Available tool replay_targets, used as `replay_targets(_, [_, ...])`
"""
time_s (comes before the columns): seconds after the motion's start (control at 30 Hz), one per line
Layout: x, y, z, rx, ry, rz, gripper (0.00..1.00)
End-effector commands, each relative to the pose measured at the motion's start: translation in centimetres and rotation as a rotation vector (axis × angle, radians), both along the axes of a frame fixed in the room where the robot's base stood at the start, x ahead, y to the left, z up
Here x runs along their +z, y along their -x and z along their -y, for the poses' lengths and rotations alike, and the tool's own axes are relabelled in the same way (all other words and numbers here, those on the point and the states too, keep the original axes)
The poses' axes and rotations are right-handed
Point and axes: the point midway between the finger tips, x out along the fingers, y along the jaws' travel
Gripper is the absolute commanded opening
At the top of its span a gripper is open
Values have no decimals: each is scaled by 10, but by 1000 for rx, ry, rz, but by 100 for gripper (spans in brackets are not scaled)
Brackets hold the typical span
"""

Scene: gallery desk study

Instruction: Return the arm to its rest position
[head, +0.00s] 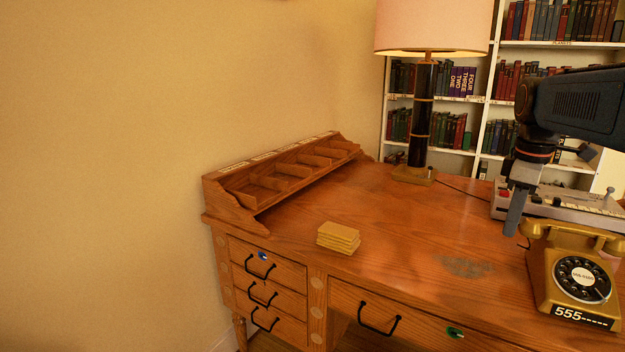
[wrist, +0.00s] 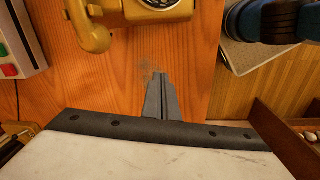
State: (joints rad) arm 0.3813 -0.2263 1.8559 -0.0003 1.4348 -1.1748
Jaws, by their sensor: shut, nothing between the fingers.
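My gripper (head: 514,222) hangs at the right of the head view, pointing down above the desk, between the typewriter-like machine and the gold telephone. In the wrist view my gripper (wrist: 160,76) shows its two fingers together, with nothing between them. Beneath the fingertips is the wooden desk top (wrist: 120,85) with a worn grey patch. My dark arm comes in from the right edge of the head view.
The gold rotary telephone (head: 574,272) stands close by my gripper, and the grey machine (head: 570,208) lies behind it. A lamp (head: 421,120), a stack of yellowish blocks (head: 338,237) and a wooden compartment rack (head: 285,180) are farther left. The desk's middle is clear.

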Motion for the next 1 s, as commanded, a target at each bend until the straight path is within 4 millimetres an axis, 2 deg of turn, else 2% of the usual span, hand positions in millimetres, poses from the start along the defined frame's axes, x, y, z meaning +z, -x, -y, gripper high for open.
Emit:
replay_targets(0.03, [-6,11,-16,-36,2,20,0])
replay_targets(0.2, [-32,44,-58,-191,-5,93,0])
replay_targets(0.5, [-89,106,-115,-457,-69,220,0])
replay_targets(0.8, [-151,159,-150,-689,-175,312,0])
replay_targets(1.0, [-170,173,-158,-757,-214,335,0])
